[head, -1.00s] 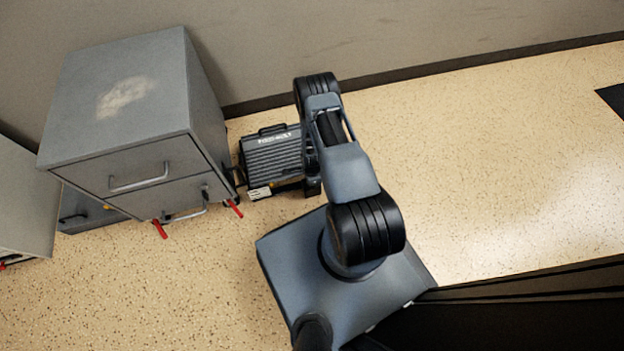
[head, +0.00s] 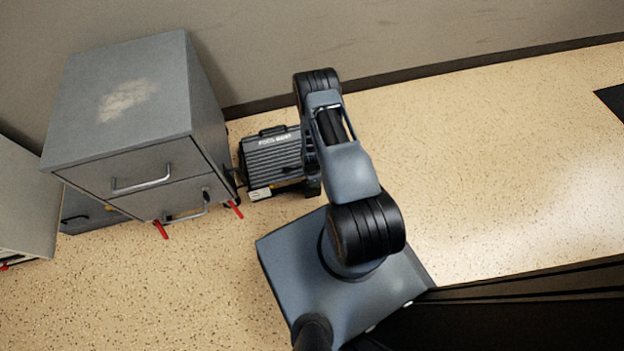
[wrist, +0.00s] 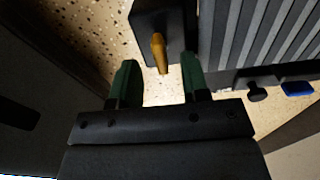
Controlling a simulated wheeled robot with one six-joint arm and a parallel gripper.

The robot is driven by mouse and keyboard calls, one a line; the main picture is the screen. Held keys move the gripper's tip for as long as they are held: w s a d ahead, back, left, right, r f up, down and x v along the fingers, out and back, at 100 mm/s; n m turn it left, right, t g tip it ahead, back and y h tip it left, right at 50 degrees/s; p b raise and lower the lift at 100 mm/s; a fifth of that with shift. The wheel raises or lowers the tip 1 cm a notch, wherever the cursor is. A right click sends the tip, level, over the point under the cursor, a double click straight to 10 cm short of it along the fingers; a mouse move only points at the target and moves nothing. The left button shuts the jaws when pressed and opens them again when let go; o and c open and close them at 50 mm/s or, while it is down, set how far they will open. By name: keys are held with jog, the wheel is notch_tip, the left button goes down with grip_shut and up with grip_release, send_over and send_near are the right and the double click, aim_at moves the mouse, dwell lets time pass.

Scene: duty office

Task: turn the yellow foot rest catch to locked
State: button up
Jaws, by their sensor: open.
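The yellow catch (wrist: 159,50) is a short lever on a dark plate (wrist: 150,18) at the side of the foot rest, pointing toward my gripper in the wrist view. My gripper (wrist: 158,62) is open, with one green finger on either side of the lever's end. Gaps show on both sides, and I see no contact. The foot rest (wrist: 270,30) has a grey ridged top; in the head view it (head: 270,155) stands on the floor beside a cabinet, partly behind my arm.
A grey drawer cabinet (head: 120,100) with red levers (head: 160,229) below stands close left of the foot rest. A black knob (wrist: 257,93) and a blue one (wrist: 297,89) sit on the foot rest's edge.

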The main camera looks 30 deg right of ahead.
notch_tip(320, 180, up, 12)
jog(key=p, duration=0.4)
jog(key=shift+f, duration=0.25)
jog(key=w+a+r+n+t+p, duration=0.15)
jog(key=r+n+p, duration=0.5)
jog(key=r, duration=1.65)
jog(key=w+a+r+n+p, duration=0.25)
jog(key=r+p, duration=0.75)
jog(key=r, duration=1.2)
jog(key=s+a+r+n+p, duration=0.1)
jog(key=s+r+n+p, duration=0.3)
jog(key=r, duration=0.6)
jog(key=s+a+r+n+t+p, duration=0.1)
jog(key=s+r+p, duration=0.4)
jog(key=r, duration=0.5)
jog(key=s+a+r+n+t+p, duration=0.1)
jog(key=s+r+n+p, duration=0.3)
jog(key=r, duration=0.7)
jog(key=s+a+n, duration=0.1)
jog(key=n, duration=0.1)
jog(key=shift+s+a+n+p, duration=0.2)
jog(key=shift+s+n+p, duration=0.1)
jog(key=shift+p, duration=0.1)
jog(key=shift+f, duration=0.1)
jog(key=shift+c, duration=0.3)
